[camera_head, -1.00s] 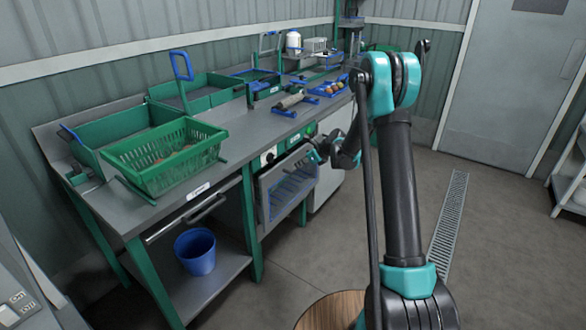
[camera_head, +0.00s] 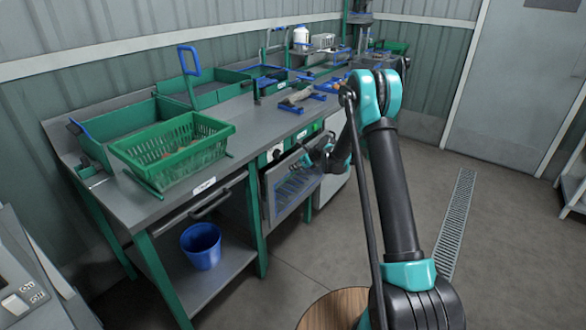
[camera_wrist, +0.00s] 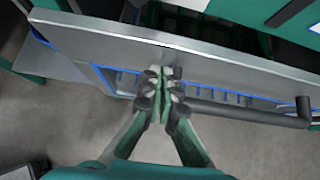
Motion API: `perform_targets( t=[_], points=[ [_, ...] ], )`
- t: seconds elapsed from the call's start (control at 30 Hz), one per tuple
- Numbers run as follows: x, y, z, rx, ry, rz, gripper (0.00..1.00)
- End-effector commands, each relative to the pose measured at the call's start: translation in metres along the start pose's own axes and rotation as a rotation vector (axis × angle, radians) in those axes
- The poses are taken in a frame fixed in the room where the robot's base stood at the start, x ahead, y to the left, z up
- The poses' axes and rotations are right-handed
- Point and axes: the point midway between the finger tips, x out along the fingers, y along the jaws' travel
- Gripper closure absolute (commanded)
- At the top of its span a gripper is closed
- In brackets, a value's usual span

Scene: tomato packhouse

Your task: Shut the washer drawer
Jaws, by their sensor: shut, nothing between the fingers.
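The washer drawer (camera_head: 291,186) is a grey metal front with blue racking showing through it, below the control panel under the steel counter. In the wrist view its pale front (camera_wrist: 110,42) runs across the picture, with a dark gap beyond its top edge, so it stands open. A dark bar handle (camera_wrist: 250,111) runs along the front to the right. My gripper (camera_wrist: 165,78) is shut and empty, its fingertips at the drawer front near the handle's left part. Whether they touch it I cannot tell. In the head view my gripper (camera_head: 308,158) is small, beside the drawer's upper right.
A green crate (camera_head: 172,152) and trays stand on the counter (camera_head: 130,208) above. A blue bucket (camera_head: 201,247) sits on the lower shelf to the left. The floor (camera_head: 345,245) before the drawer is clear, with a drain grate (camera_head: 457,225) at right.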

Motion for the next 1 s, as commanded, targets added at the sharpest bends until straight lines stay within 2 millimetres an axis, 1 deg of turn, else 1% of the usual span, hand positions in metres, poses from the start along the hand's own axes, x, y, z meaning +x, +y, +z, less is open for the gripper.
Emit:
perform_targets(
  t=[0.13, 0.3, 0.43, 0.77, 0.87, 1.0],
  points=[
    [0.008, 0.0, 0.008, -0.001, 0.0, 0.001, 1.0],
    [0.03, 0.0, 0.028, -0.002, 0.0, 0.001, 1.0],
    [0.036, 0.0, 0.034, 0.001, -0.001, -0.001, 1.0],
    [0.034, -0.001, 0.037, 0.001, -0.006, -0.001, 1.0],
    [0.026, -0.004, 0.037, 0.001, -0.006, -0.001, 1.0],
    [0.004, -0.009, 0.038, 0.001, -0.003, 0.0, 1.0]
  ],
)
